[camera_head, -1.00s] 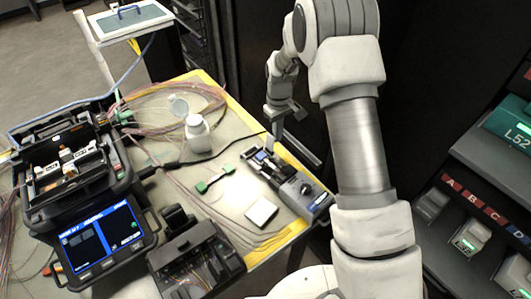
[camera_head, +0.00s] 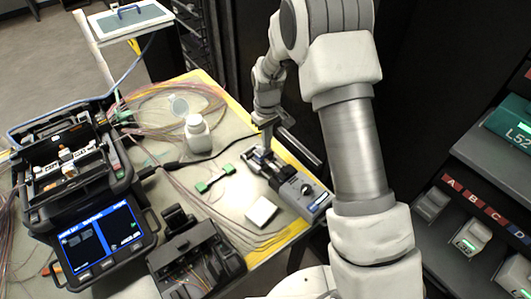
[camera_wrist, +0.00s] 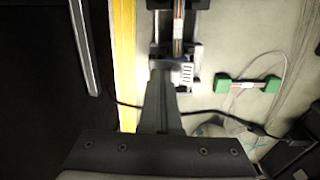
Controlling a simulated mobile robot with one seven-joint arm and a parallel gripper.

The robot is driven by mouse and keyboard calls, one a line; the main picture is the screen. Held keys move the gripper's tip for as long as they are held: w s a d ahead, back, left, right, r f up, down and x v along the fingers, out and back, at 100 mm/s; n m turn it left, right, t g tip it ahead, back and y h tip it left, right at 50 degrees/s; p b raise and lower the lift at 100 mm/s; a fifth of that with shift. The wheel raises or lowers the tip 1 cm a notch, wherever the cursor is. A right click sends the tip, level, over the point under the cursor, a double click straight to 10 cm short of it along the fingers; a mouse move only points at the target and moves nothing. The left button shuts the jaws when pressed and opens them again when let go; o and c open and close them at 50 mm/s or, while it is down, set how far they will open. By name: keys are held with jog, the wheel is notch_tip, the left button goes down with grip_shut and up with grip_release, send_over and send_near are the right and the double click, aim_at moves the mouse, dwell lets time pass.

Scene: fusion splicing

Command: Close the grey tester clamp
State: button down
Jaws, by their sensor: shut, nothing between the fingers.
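The tester (camera_head: 312,197) is a grey and dark device along the table's right edge. Its grey clamp end (camera_head: 259,158) is at the far end, just below my gripper (camera_head: 266,143). In the wrist view the tester's slim rail (camera_wrist: 179,30) runs up the picture, and a light grey clamp piece (camera_wrist: 185,72) lies right at the tips of my gripper (camera_wrist: 163,78). My fingers are shut with nothing between them. They seem to reach or touch the clamp piece; contact is hard to tell. The clamp's exact angle is partly hidden by the fingers.
A green-ended connector piece (camera_head: 215,179) and a white block (camera_head: 261,211) lie left of the tester. A white bottle (camera_head: 197,134) stands behind them. The splicer (camera_head: 75,170) fills the left side. Cables cross the table; a yellow strip (camera_head: 290,235) marks its edge.

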jog(key=shift+a, duration=0.1)
dwell(0.3)
notch_tip(320, 180, up, 7)
jog(key=p, duration=0.4)
jog(key=shift+w+d, duration=0.35)
jog(key=shift+d, duration=0.1)
jog(key=s+d+r+m+t, duration=0.1)
jog(key=s+d+r, duration=0.1)
jog(key=s+r, duration=0.35)
jog(key=s+d+r+m+t, duration=0.1)
jog(key=s+d+r, duration=0.1)
jog(key=r, duration=0.6)
jog(key=s+d+r+m+t, duration=0.1)
jog(key=s+d+r, duration=0.15)
jog(key=r, duration=0.35)
jog(key=s+d+r+m+t, duration=0.1)
jog(key=s+r+m, duration=0.1)
jog(key=s, duration=0.7)
jog(key=s+d+r+m+t, duration=0.1)
jog(key=s+r, duration=0.3)
jog(key=s, duration=0.6)
jog(key=shift+d+m+t, duration=0.3)
jog(key=shift+d+m, duration=0.1)
jog(key=shift+d, duration=0.35)
